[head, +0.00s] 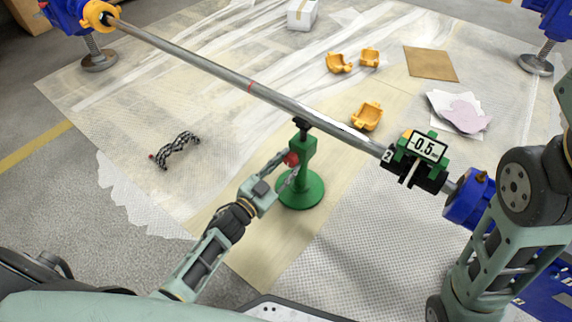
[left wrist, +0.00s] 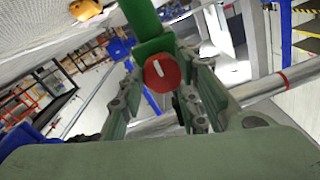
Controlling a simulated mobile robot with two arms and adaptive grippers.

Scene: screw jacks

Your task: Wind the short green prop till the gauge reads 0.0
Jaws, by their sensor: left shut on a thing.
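The short green prop (head: 304,160) stands upright on its round green base, its black top under the long steel shaft (head: 250,88). Its red knob (head: 291,159) faces my left gripper (head: 284,168), which is shut on it from the left. In the left wrist view the red knob (left wrist: 162,73), with a white mark pointing up and slightly left, sits between the fingers of my left gripper (left wrist: 165,92). The gauge (head: 427,147), in a green and black clamp on the shaft's right part, reads -0.5. My right gripper is out of view.
Blue stands with yellow-orange tops hold the shaft at the far left (head: 70,15) and near right (head: 470,200). Yellow shells (head: 367,116), a brown sheet (head: 431,64), a pink rag (head: 461,113) and a black-and-white coil (head: 176,149) lie on the floor sheeting.

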